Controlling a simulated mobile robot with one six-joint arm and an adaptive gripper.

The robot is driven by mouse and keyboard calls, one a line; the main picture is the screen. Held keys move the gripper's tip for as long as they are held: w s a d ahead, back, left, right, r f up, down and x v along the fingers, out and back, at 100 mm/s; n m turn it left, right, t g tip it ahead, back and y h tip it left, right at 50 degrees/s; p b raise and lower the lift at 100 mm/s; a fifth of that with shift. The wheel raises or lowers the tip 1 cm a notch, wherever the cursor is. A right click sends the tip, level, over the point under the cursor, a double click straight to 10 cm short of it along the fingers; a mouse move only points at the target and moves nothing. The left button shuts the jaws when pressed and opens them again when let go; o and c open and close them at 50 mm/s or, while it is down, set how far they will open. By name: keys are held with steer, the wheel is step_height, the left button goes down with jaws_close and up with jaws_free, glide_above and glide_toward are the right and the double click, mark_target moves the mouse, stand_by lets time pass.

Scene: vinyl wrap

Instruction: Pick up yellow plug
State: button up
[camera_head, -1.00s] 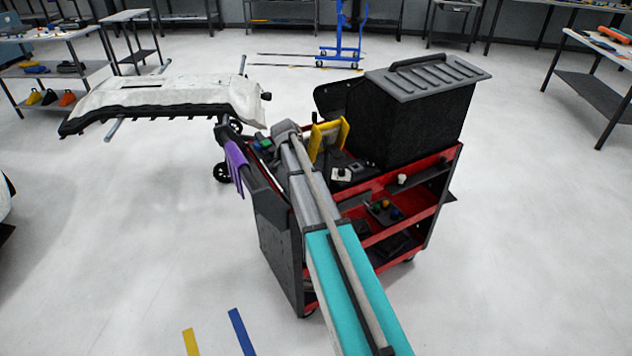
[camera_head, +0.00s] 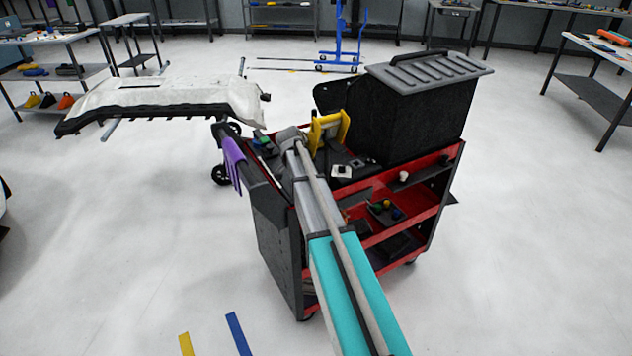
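A small dark tray (camera_head: 374,216) sits on a side shelf of the red and black cart (camera_head: 270,237). It holds a few small round coloured pieces. My arm reaches from the bottom of the picture up over the cart's left part. My gripper does not show, so its opening and any hold cannot be seen.
A large black box (camera_head: 410,120) with a grey ribbed lid stands on the cart. A yellow frame-like tool (camera_head: 342,128) and purple cloth or gloves (camera_head: 232,160) are near my arm. A white bumper (camera_head: 170,98) rests on a stand at left. The floor right of the cart is clear.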

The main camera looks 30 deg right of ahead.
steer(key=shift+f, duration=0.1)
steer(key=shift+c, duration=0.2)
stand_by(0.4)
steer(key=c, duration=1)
